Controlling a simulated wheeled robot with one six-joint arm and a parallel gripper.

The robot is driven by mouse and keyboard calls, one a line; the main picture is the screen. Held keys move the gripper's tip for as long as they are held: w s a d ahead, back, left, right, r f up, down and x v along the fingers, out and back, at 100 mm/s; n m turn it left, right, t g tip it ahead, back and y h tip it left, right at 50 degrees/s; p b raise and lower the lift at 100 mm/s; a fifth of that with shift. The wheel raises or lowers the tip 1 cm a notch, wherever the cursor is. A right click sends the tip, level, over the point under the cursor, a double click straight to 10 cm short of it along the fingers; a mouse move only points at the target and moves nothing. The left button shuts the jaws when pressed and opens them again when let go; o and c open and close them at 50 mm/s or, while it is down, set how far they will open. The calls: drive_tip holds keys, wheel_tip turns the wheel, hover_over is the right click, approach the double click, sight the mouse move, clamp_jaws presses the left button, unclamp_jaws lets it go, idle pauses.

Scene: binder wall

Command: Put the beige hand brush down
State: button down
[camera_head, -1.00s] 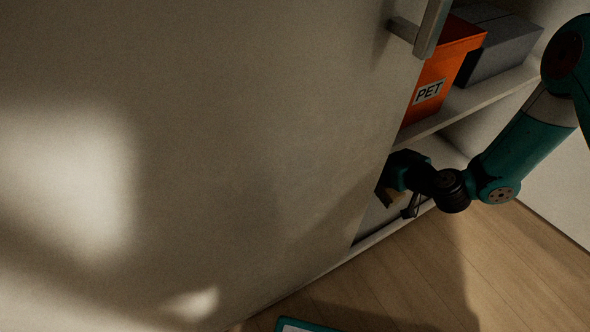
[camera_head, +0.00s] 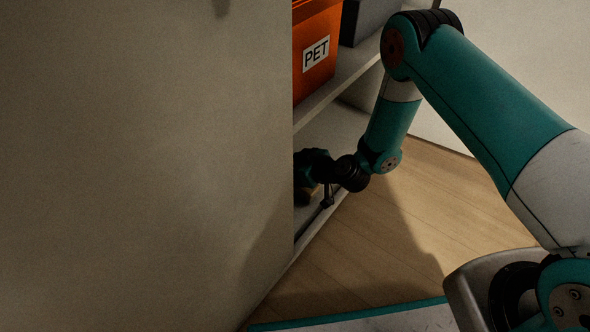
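My gripper (camera_head: 318,193) is low in the cabinet, at the bottom compartment, just right of the pale door's edge. The door hides part of it. A small tan-beige piece (camera_head: 308,194), perhaps the beige hand brush, shows beside the gripper near the door edge. Most of it is hidden or dark. One dark finger shows to its right; the other cannot be made out. I cannot tell whether the fingers hold the piece or whether it rests on the bottom shelf (camera_head: 333,134).
A pale door (camera_head: 150,170) covers the left half. An orange bin (camera_head: 316,50) labelled PET and a dark grey box (camera_head: 366,18) stand on the shelf above the gripper. Wooden floor (camera_head: 400,225) is clear to the right. A teal-edged flat surface (camera_head: 370,318) lies at the bottom.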

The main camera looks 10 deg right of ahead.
drive_tip(key=c, duration=0.6)
unclamp_jaws()
drive_tip(key=shift+f, duration=0.1)
drive_tip(key=p+v, duration=0.5)
drive_tip(key=v, duration=0.7)
drive_tip(key=shift+d, duration=0.1)
